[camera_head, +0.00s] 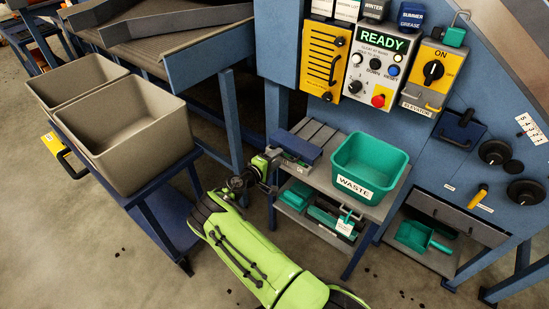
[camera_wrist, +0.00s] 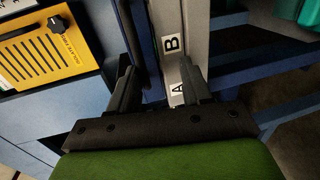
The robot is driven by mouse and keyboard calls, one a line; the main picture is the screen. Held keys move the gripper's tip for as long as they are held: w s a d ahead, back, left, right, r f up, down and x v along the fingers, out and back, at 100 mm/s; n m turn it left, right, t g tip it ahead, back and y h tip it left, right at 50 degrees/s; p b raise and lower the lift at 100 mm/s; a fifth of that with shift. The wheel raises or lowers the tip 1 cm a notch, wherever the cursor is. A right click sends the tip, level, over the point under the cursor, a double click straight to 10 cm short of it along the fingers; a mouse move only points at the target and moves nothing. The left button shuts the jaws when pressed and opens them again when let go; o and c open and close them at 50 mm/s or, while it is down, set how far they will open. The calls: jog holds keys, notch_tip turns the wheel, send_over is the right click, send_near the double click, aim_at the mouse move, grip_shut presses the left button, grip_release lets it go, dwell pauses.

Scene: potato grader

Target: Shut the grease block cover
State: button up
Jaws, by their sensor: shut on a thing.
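The grease block cover (camera_head: 297,146) is a dark blue panel at the left end of the grey bench, and it looks raised behind a pale grey block (camera_head: 299,168). In the wrist view the cover (camera_wrist: 151,62) is a blue strip along the grey block (camera_wrist: 171,18), which carries labels A and B. My gripper (camera_head: 271,158) is at the cover's left end. In the wrist view my gripper (camera_wrist: 160,88) has one finger on each side of the blue strip, with label A by the right finger. The exact contact is hard to see.
A green WASTE bin (camera_head: 371,165) stands on the bench (camera_head: 316,134), right of the cover. A blue machine panel (camera_head: 452,163) with a yellow louvred door (camera_head: 325,60) rises behind. Beige crates (camera_head: 130,125) sit on a blue trolley at the left.

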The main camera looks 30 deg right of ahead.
jog(key=p+v, duration=0.4)
jog(key=v, duration=1.1)
jog(key=shift+s+a, duration=0.15)
jog(key=shift+a, duration=0.2)
jog(key=shift+r, duration=0.2)
jog(key=s+r+m+g+y, duration=0.25)
jog(key=s+r+y, duration=0.3)
jog(key=r, duration=0.55)
jog(key=s+r+m+g+y, duration=0.2)
jog(key=s+r+m+y, duration=0.3)
jog(key=r, duration=0.5)
jog(key=s+a+r+n+t+y, duration=0.1)
jog(key=s+a+r+t+y, duration=0.2)
jog(key=s, duration=0.8)
jog(key=s+a+r+n+t+y, duration=0.1)
jog(key=s+a+r+n, duration=0.1)
jog(key=s+r, duration=0.65)
notch_tip(320, 180, up, 11)
jog(key=s+p, duration=0.2)
jog(key=p, duration=1.2)
jog(key=shift+s, duration=0.2)
jog(key=shift+r, duration=0.1)
